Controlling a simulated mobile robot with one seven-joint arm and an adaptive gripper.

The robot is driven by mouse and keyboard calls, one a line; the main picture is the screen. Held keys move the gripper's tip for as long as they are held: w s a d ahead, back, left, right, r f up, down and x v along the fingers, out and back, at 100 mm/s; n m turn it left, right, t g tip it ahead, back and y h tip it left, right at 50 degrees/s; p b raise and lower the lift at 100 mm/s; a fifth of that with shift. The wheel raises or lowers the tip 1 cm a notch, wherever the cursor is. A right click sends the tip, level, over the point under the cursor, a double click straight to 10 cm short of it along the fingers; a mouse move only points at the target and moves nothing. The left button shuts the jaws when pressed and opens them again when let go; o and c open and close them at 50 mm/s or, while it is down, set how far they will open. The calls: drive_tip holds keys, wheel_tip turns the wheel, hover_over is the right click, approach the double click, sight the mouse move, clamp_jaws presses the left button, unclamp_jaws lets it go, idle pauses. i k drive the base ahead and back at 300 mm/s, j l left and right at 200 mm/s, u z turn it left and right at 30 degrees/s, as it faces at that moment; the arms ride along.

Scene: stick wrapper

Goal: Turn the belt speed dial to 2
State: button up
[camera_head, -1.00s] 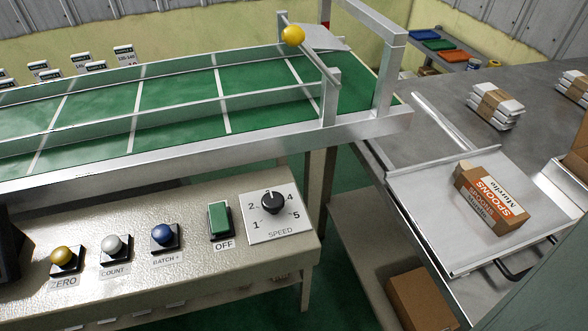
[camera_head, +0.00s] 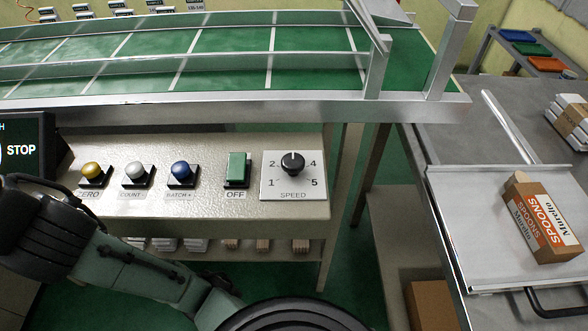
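The belt speed dial (camera_head: 292,164) is a black round knob on a white plate (camera_head: 275,188) marked SPEED, at the right end of the control panel. The place between 2 and 4 is hidden behind the knob. The knob's white mark points straight up, between 2 and 4. Part of my arm (camera_head: 135,272) crosses the lower left, below and left of the dial and apart from it. My gripper is not in view.
The conveyor's metal rail (camera_head: 220,108) runs behind. A spoons box (camera_head: 540,222) lies on a tray at right.

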sight(293, 163)
drive_tip(key=k+u, duration=0.25)
drive_tip(key=k, duration=0.3)
drive_tip(key=k+j+u, duration=0.3)
drive_tip(key=k, duration=0.2)
